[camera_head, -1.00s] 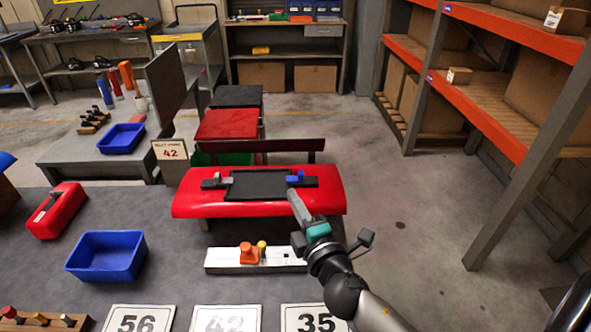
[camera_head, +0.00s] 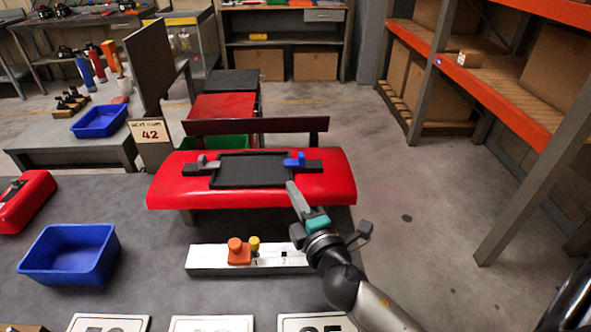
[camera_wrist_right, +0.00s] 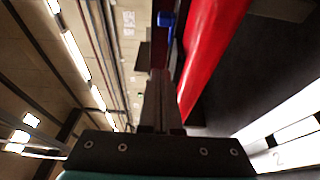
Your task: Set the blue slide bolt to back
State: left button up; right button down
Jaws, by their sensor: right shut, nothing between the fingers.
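The blue slide bolt (camera_head: 295,160) sits on a dark base at the right end of the red kart panel (camera_head: 330,190), beside a black tray (camera_head: 250,170). A grey bolt (camera_head: 202,162) sits on the left side of the tray. My right gripper (camera_head: 291,186) is shut and empty, just in front of and below the blue bolt, apart from it. In the right wrist view the blue bolt (camera_wrist_right: 166,19) shows past the shut fingertips (camera_wrist_right: 158,75), with the red panel (camera_wrist_right: 205,45) to their right. My left gripper is not in view.
A white strip (camera_head: 215,258) with orange and yellow knobs lies on the grey table in front of the panel. A blue bin (camera_head: 70,255) stands at left. A dark bar (camera_head: 256,126) runs behind the panel. Orange shelving (camera_head: 500,95) stands at right, with open floor between.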

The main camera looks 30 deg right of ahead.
aim_at(314, 175)
jog(key=w, duration=0.6)
jog(key=w+d, duration=0.1)
jog(key=w, duration=0.3)
jog(key=shift+d+r, duration=0.1)
jog(key=d, duration=0.1)
jog(key=s+d, duration=0.1)
jog(key=d, duration=0.1)
jog(key=shift+s, duration=0.3)
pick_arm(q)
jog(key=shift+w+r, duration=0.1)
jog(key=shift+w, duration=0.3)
pick_arm(e)
jog(key=shift+s+d, duration=0.1)
jog(key=shift+d, duration=0.15)
jog(key=shift+d, duration=0.15)
jog(key=d, duration=0.1)
jog(key=s+d, duration=0.1)
jog(key=d, duration=0.1)
jog(key=shift+s+d, duration=0.1)
jog(key=shift+s, duration=0.25)
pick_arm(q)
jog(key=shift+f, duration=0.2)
pick_arm(e)
jog(key=shift+d, duration=0.2)
